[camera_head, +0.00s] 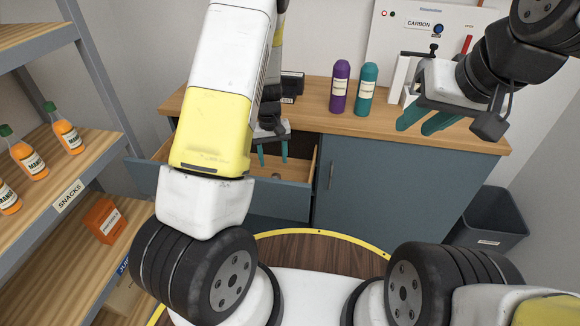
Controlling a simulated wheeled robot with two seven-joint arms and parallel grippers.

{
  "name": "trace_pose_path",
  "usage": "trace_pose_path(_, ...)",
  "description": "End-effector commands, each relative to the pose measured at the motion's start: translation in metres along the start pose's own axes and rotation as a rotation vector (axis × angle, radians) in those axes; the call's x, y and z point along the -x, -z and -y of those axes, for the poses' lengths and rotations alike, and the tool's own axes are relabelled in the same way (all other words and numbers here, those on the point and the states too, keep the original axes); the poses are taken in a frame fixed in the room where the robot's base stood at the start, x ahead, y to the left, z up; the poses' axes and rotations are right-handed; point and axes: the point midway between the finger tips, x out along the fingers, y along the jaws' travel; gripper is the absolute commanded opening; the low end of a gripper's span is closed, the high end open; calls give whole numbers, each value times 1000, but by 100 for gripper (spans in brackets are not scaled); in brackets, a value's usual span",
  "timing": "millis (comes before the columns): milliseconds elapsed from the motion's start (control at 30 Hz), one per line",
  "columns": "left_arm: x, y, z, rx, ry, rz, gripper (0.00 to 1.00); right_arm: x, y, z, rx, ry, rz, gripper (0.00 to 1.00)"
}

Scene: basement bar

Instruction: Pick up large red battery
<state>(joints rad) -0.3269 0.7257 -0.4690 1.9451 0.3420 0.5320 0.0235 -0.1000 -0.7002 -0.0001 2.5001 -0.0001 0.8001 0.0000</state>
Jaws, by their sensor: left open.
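I cannot clearly make out a large red battery in the head view. My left gripper (272,162) is open, its two teal fingers pointing down at the open drawer (292,203) of the blue cabinet. My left arm hides much of the drawer's left side, and its inside is mostly dark or hidden. A small dim shape lies near the fingertips, too small to name. I see nothing between the fingers. My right gripper (418,129) is over the right part of the counter, its teal fingers apart and empty.
A purple bottle (339,88) and a teal bottle (366,90) stand on the wooden counter (325,122), beside a white CARBON panel (425,25). Left shelves hold orange bottles (69,132) and an orange-red box (102,220). A grey bin (492,220) stands at right.

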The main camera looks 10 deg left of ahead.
Motion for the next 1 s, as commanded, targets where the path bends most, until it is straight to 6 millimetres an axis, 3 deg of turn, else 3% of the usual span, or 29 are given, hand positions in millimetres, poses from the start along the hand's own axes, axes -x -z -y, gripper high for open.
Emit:
trace_pose_path(700,-89,4,0,8,31,7,55,0,0,0,0,0,0,33)
trace_pose_path(1000,-96,4,0,6,30,5,55,0,0,0,0,0,0,33)
